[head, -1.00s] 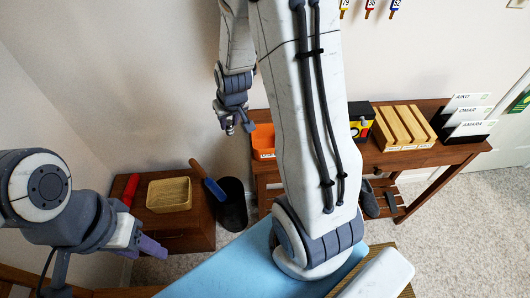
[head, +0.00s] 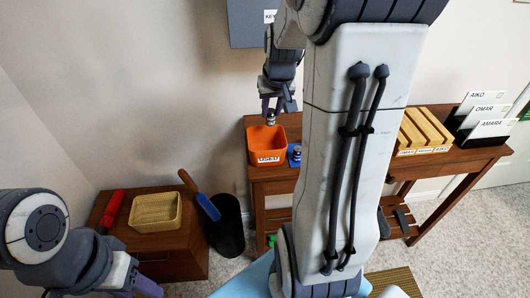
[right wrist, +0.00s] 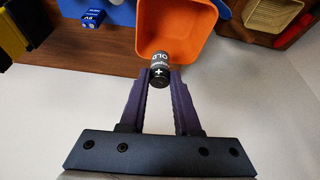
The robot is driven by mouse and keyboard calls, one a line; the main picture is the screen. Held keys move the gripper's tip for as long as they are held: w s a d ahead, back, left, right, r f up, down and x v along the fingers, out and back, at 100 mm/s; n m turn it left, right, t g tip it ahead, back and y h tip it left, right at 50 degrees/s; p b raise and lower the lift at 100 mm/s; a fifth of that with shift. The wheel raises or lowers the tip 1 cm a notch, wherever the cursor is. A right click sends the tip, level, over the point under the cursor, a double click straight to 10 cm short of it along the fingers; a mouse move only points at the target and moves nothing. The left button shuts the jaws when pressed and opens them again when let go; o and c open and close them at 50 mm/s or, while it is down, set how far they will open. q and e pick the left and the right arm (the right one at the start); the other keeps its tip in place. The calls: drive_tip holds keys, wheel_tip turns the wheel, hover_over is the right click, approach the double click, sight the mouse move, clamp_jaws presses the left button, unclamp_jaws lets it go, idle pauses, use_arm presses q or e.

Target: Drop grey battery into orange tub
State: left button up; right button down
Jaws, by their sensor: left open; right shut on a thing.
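The grey battery (right wrist: 160,69) is pinched upright between the fingertips of my right gripper (right wrist: 160,78) in the right wrist view. In the head view the battery (head: 270,118) hangs below my right gripper (head: 272,104), above the orange tub (head: 267,157). The tub sits on the left end of the wooden table, with a white label on its front. It also shows in the right wrist view (right wrist: 178,30), open and directly beyond the fingertips. My left gripper (head: 140,287) is at the lower left, away from the tub, and is open; its fingertips are partly cut off.
A blue holder with a battery (head: 295,157) stands right of the tub. The wooden table (head: 258,177) also bears wooden slots (head: 423,130) and name cards (head: 487,122). A low cabinet at left holds a wicker basket (head: 155,212); a dark bin (head: 227,226) stands beside it.

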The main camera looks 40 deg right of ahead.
sight(271, 122)
wheel_tip(271, 122, down, 5)
drive_tip(key=b, duration=0.3)
drive_tip(key=shift+r, duration=0.15)
drive_tip(key=c, duration=0.5)
unclamp_jaws()
drive_tip(key=shift+c, duration=0.2)
drive_tip(key=p+v, duration=0.1)
drive_tip(key=v, duration=0.9)
drive_tip(key=shift+r, duration=0.25)
drive_tip(key=shift+w+a, duration=0.1)
